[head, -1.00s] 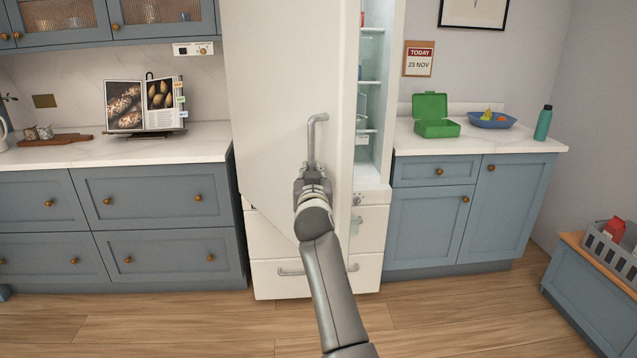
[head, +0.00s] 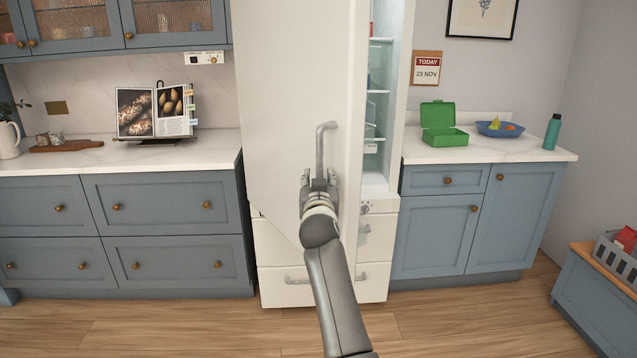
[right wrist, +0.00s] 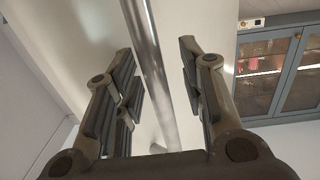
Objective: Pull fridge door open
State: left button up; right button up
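The white fridge door (head: 280,110) stands partly open, and the gap is on its right side. Its grey vertical bar handle (head: 321,150) is on the door's front. My right gripper (head: 319,174) is at the lower part of the handle, with its fingers spread to either side. In the right wrist view the handle bar (right wrist: 150,70) runs between the two open fingers, with a visible gap to each. The lit fridge interior (head: 378,110) shows shelves beyond the door edge. My left gripper is not in view.
Freezer drawers (head: 285,275) lie below the door. A left counter (head: 210,150) holds an open cookbook (head: 155,112). The right counter (head: 480,150) holds a green box (head: 443,135), a blue bowl (head: 500,129) and a teal bottle (head: 552,132). The wooden floor (head: 180,325) in front is clear.

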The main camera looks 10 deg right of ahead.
aim_at(319, 144)
notch_tip(319, 144, up, 10)
jog(key=shift+f, duration=0.1)
dwell(0.4)
